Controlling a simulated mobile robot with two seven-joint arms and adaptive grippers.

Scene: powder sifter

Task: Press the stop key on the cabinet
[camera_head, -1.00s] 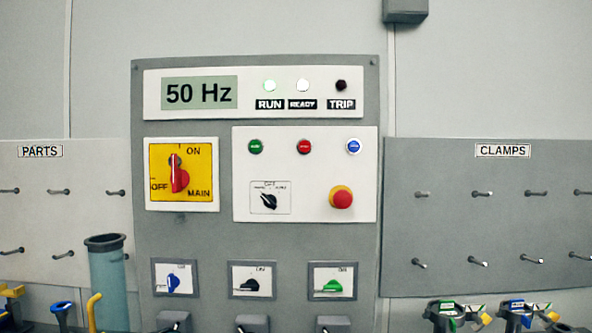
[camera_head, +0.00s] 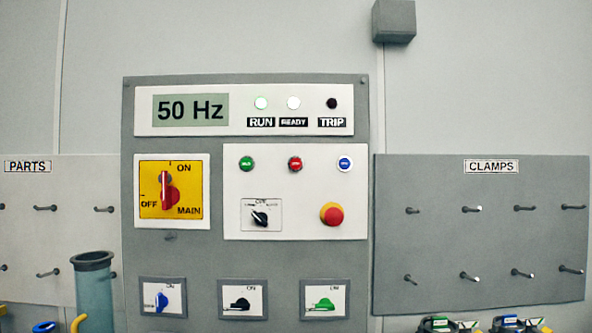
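The grey cabinet (camera_head: 180,255) stands upright in the middle of the head view. On its white key panel (camera_head: 330,185) sit a green key (camera_head: 247,163), a red key (camera_head: 295,163) and a blue key (camera_head: 344,163) in a row. The red key is in the middle; its lettering is too small to read surely. A larger red mushroom button on a yellow ring (camera_head: 332,213) sits lower right on the panel. The display (camera_head: 191,109) reads 50 Hz. The RUN (camera_head: 261,103) and READY (camera_head: 293,103) lamps are bright; the TRIP lamp (camera_head: 332,103) is dark. Neither gripper is in view.
A yellow main switch (camera_head: 171,192) with a red handle is left of the keys, a black selector (camera_head: 260,218) below them. Three small switches line the lower cabinet. Pegboards flank it, PARTS (camera_head: 85,225) and CLAMPS (camera_head: 480,245). A blue-grey tube (camera_head: 94,295) stands at lower left.

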